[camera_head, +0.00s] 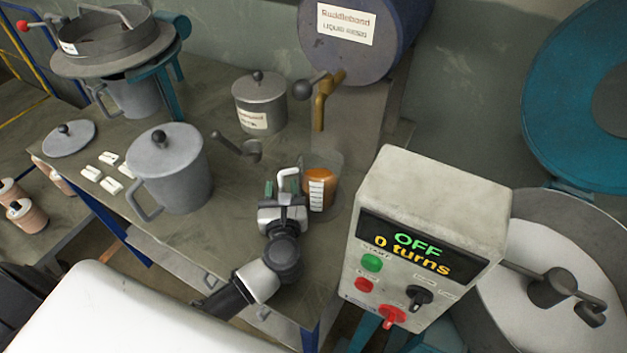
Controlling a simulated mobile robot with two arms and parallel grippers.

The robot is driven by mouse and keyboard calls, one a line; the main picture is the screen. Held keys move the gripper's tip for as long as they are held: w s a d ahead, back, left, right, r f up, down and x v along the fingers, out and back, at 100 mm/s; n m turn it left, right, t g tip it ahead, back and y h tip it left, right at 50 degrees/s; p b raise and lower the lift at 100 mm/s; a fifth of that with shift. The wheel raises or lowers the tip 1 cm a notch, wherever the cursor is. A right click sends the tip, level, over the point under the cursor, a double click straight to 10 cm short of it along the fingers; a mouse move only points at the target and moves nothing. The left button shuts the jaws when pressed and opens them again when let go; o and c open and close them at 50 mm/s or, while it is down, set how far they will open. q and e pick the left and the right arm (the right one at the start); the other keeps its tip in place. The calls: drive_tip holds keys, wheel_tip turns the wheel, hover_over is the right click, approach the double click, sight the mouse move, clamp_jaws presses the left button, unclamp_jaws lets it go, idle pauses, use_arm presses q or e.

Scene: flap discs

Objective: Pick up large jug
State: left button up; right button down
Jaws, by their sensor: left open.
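A large grey metal jug (186,183) with a lid, a dark knob and a side handle stands upright on the workbench, left of centre. A second grey jug (137,97) stands farther back under a round sieve and is partly hidden by it. My left gripper (283,184) is open, to the right of the lidded jug and clear of it. It is just left of a clear measuring beaker (317,187) holding orange liquid. I cannot tell whether it touches the beaker. My right gripper is not in view.
A lidded pot (260,104) and a ladle (238,147) are behind the gripper. A blue resin drum (350,50) with a tap stands at the back. White blocks (102,172) and a loose lid (69,138) lie left. A control box (430,215) stands right.

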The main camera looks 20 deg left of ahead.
use_arm(q)
clamp_jaws()
wheel_tip(320, 180, up, 10)
drive_tip(key=shift+r+p, duration=0.1)
drive_tip(key=shift+p, duration=0.4)
idle(0.6)
